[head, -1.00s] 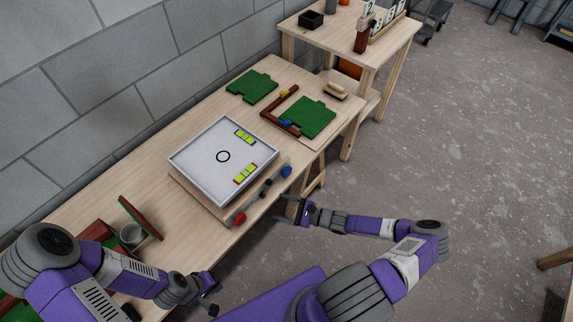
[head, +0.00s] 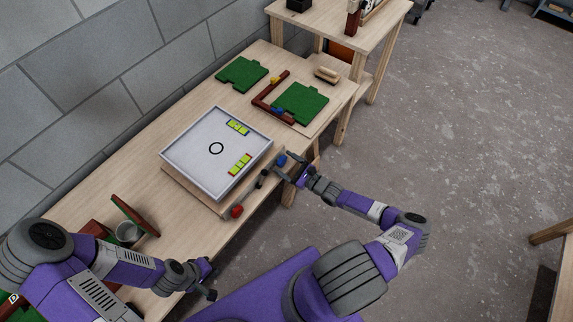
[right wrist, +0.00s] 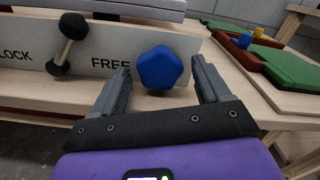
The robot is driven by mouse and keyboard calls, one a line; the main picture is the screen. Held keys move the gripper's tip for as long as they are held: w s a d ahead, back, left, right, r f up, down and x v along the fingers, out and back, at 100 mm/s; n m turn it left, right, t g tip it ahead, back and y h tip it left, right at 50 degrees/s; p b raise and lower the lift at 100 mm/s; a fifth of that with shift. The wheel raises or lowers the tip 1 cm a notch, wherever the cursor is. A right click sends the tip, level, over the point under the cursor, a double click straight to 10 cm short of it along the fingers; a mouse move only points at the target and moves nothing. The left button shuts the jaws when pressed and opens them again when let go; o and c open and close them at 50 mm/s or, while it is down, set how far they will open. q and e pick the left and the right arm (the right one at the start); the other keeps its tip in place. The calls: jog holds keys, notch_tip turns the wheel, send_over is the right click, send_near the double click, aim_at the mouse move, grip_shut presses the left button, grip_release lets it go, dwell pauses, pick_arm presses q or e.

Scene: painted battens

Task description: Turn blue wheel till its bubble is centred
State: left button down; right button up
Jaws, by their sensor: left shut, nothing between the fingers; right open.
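The blue wheel (right wrist: 160,67) is a knob on the front face of the levelling box, beside the word FREE. In the head view the blue wheel (head: 282,160) is at the box's right front corner. My right gripper (head: 289,166) is open, its fingers (right wrist: 158,80) on either side of the wheel and pointing at it; I cannot tell whether they touch it. Two yellow-green bubble vials, one upper (head: 238,127) and one lower (head: 240,164), lie in the white tray (head: 190,150); their bubbles are too small to read. My left gripper (head: 209,280) is shut and empty near the table's front edge.
A red wheel (head: 236,211) is at the box's near corner. A dark lever (right wrist: 66,42) stands between LOCK and FREE. Green boards (head: 300,103) and a brown angled batten (head: 262,105) lie beyond the box. A grey cup (head: 128,232) stands at the left.

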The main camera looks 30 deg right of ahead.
jog(key=c, duration=1)
jog(key=shift+c, duration=0.2)
jog(key=shift+r+m+p, duration=0.1)
jog(key=shift+m+p, duration=0.8)
jog(key=shift+m, duration=0.1)
jog(key=shift+m+p, duration=0.4)
jog(key=shift+m, duration=0.4)
jog(key=shift+a+m+p, duration=0.1)
jog(key=shift+m+p, duration=0.4)
jog(key=shift+m, duration=1.2)
